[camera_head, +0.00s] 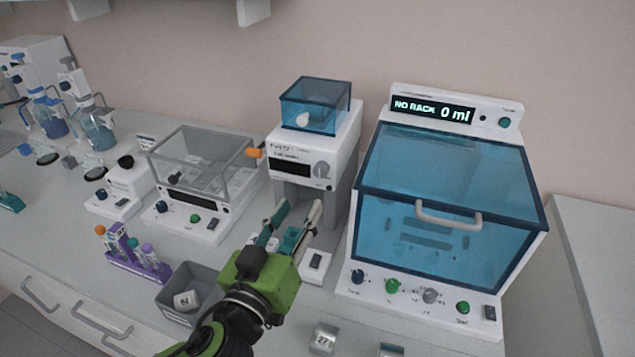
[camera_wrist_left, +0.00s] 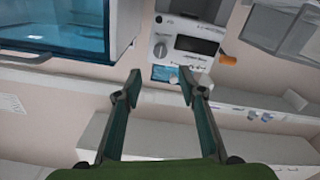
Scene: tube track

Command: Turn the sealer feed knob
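The sealer (camera_head: 291,160) is a white machine with a blue clear hopper (camera_head: 316,104) on top and a dark display on its front. A grey round knob (camera_head: 321,170) is on the front, right of the display. In the left wrist view, which is upside down, the knob (camera_wrist_left: 159,50) lies beyond the fingertips. An orange knob (camera_head: 254,153) sticks out from the sealer's left side and also shows in the left wrist view (camera_wrist_left: 228,59). My left gripper (camera_head: 298,206) is open and empty, in front of the sealer, below the grey knob and apart from it. My right gripper is out of view.
A blue-windowed cabinet (camera_head: 455,205) with a handle stands close on the right. A clear-lidded box machine (camera_head: 190,165) stands on the left. A purple tube rack (camera_head: 137,262) and a grey bin (camera_head: 175,299) are near the counter's front edge.

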